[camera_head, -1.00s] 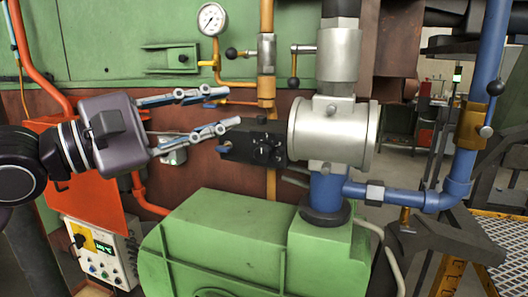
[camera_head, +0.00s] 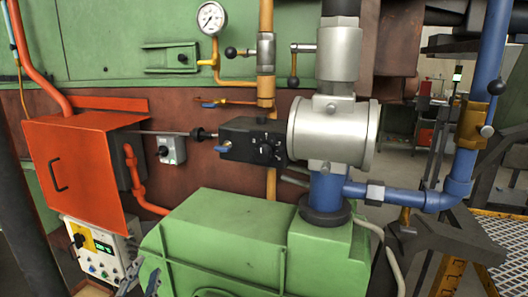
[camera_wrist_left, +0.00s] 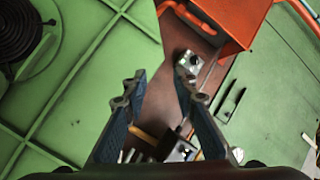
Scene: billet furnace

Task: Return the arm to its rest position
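My left gripper (camera_head: 138,281) shows only by its fingertips at the bottom edge of the head view, left of centre, in front of the green machine housing (camera_head: 225,240). In the left wrist view my left gripper (camera_wrist_left: 160,85) has its two blue-padded fingers spread apart with nothing held between them. The rest of my left arm is out of the head view. My right gripper is in neither view.
An orange box (camera_head: 75,165) and a control box (camera_head: 100,250) with a green display stand at left. A black valve block (camera_head: 250,141) joins a silver cylinder (camera_head: 333,130). A small grey switch box (camera_head: 172,144) is on the wall. A blue pipe (camera_head: 410,197) runs right.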

